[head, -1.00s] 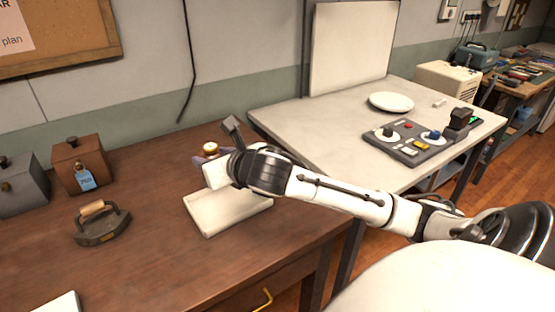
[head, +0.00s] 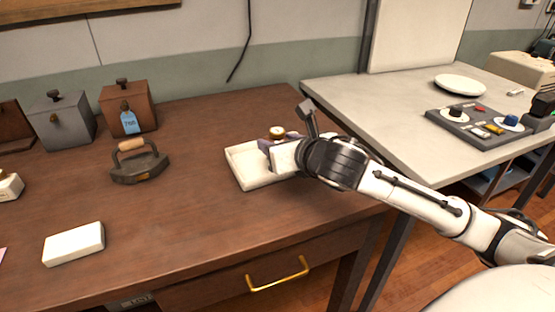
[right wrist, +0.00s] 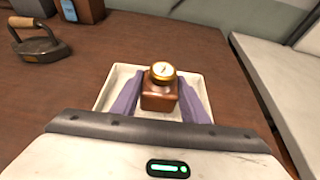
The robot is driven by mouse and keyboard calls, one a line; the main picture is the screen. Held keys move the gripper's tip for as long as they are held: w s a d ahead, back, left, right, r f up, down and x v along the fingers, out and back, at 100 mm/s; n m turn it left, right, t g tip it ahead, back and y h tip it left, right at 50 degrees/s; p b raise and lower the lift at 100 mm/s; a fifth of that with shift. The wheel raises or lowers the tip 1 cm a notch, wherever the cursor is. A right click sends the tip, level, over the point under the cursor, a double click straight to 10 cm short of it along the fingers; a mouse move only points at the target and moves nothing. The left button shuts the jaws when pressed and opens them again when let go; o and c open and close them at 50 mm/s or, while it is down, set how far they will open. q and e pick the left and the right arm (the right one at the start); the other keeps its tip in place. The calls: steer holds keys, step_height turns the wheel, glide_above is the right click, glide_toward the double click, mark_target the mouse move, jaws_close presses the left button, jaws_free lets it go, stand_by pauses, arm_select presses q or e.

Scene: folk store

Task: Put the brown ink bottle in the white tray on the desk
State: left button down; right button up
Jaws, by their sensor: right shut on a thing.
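The brown ink bottle (right wrist: 159,97) has a gold cap and stands upright between the purple fingers of my right gripper (right wrist: 159,100), which is shut on it. In the head view only its gold cap (head: 277,131) shows clearly above my right gripper (head: 275,143); the hand hides the rest. The white tray (head: 243,176) lies on the brown desk (head: 200,215), and its rim shows around the bottle in the right wrist view (right wrist: 105,90). The bottle is over or inside the tray; I cannot tell whether it touches the tray floor. My left gripper is not in view.
A flat iron (head: 138,163), a copper box with a blue tag (head: 127,106) and a grey box (head: 62,122) stand on the desk to the left. A white block (head: 74,244) lies at front left. A pale table (head: 395,130) stands at the right.

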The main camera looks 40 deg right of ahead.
step_height(320, 180, down, 4)
steer(key=shift+r+b, duration=0.2)
steer(key=shift+b, duration=0.25)
steer(key=shift+r, duration=0.1)
steer(key=o, duration=1.2)
steer(key=shift+f, duration=0.2)
steer(key=shift+c, duration=0.2)
steer(key=shift+r, duration=0.1)
